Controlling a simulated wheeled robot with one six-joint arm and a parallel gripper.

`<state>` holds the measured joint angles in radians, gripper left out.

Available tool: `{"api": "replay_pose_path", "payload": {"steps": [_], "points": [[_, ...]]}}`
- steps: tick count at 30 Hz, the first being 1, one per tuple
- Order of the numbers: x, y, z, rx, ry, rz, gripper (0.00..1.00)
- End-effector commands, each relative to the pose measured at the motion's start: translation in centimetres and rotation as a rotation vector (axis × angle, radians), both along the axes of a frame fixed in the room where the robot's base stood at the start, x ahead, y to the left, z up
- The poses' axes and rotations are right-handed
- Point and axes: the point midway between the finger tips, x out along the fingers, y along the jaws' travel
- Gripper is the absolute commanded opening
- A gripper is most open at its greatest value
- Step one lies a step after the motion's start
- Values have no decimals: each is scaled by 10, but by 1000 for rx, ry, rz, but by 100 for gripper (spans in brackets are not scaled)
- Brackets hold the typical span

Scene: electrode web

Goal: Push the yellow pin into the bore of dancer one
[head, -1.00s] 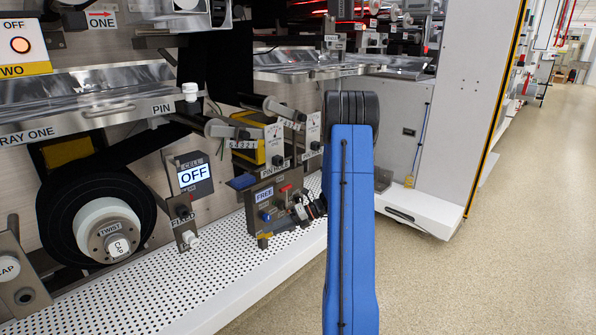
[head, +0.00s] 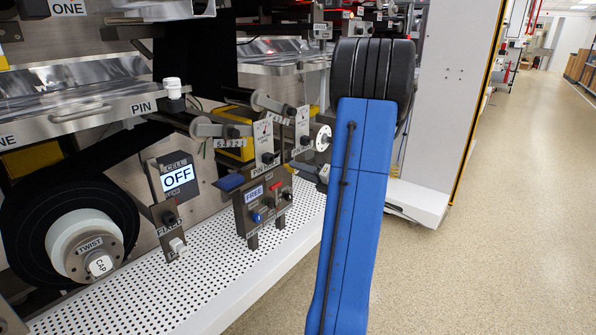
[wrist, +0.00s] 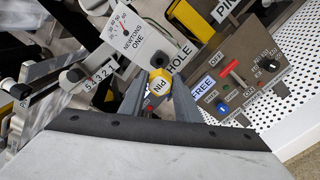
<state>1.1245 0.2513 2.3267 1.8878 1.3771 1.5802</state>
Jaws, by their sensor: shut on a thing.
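In the wrist view, my gripper (wrist: 165,98) is shut on the yellow pin (wrist: 160,76), whose white end reads PIN. Just beyond the pin are a dark round part and the HOLE label (wrist: 180,56). The white dial plate of dancer one (wrist: 126,32), marked NEWTONS ONE, stands to the upper left. The pin covers the bore, so I cannot tell whether its tip is at the bore or short of it. In the head view, the dancer one plate (head: 264,137) shows left of my blue arm; the pin and gripper fingers are hidden or too small to make out.
A control panel (head: 262,207) with a FREE display and red lever also shows in the wrist view (wrist: 240,78). A numbered 5-to-1 scale (wrist: 101,78) and roller lie left of the pin. A steel tray (head: 90,105) is at left.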

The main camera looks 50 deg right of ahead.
Motion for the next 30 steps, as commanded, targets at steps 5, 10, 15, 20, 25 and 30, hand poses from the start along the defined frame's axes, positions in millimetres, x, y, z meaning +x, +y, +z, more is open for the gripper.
{"api": "replay_pose_path", "payload": {"steps": [5,10,15,20,25,30], "points": [[0,-1,0,-1,0,1,3],[3,-2,1,-4,0,3,3],[17,-1,2,-4,-1,4,3],[30,0,2,-4,0,3,3],[42,1,1,-4,0,4,3],[51,1,1,-3,0,2,3]]}}
